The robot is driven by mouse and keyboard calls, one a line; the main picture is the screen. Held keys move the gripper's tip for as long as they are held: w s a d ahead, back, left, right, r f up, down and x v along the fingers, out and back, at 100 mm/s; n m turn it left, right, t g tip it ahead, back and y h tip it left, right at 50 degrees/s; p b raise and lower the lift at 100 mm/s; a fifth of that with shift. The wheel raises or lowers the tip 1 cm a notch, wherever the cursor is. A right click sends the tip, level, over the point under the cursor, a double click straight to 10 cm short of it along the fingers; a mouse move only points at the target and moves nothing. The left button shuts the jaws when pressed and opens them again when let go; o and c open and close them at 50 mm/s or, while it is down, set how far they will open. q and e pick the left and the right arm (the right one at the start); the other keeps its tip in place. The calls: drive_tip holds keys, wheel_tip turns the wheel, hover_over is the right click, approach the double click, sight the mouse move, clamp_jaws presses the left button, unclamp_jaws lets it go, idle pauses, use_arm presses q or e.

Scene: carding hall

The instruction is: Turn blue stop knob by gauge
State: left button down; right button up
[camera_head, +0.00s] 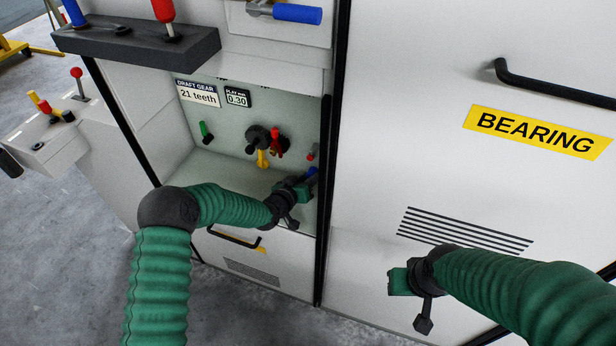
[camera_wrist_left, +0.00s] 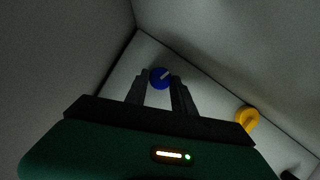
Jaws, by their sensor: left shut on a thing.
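The blue stop knob (camera_wrist_left: 160,73) is a small round knob with a pale mark across its face, on the wall of the recess. In the wrist view it sits between the two dark fingers of my left gripper (camera_wrist_left: 161,87), which is shut on it. In the head view the blue knob (camera_head: 312,171) shows just past my left gripper (camera_head: 306,182), deep in the recess at its right side. A small display reading 0.30 (camera_head: 237,97) is on the back wall. My right gripper (camera_head: 394,282) is in front of the white panel, away from the knob; its fingers are not clear.
The recess also holds a green lever (camera_head: 206,132), a dark hub with red and yellow handles (camera_head: 258,138) and a small red knob (camera_head: 311,152). A yellow knob (camera_wrist_left: 248,118) shows near the fingers in the wrist view. A black post (camera_head: 324,200) edges the recess at right.

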use_arm(q)
drive_tip(key=shift+d+m+y, duration=0.1)
drive_tip(key=shift+m+y, duration=0.6)
drive_tip(key=shift+m, duration=0.4)
drive_tip(key=c, duration=1.1)
unclamp_jaws()
drive_tip(key=shift+o, duration=0.2)
drive_tip(key=shift+s+r, duration=0.15)
drive_tip(key=shift+s, duration=0.1)
drive_tip(key=p+v, duration=0.2)
drive_tip(key=v, duration=1.4)
drive_tip(key=shift+s+f+p, duration=0.25)
drive_tip(key=shift+p, duration=0.05)
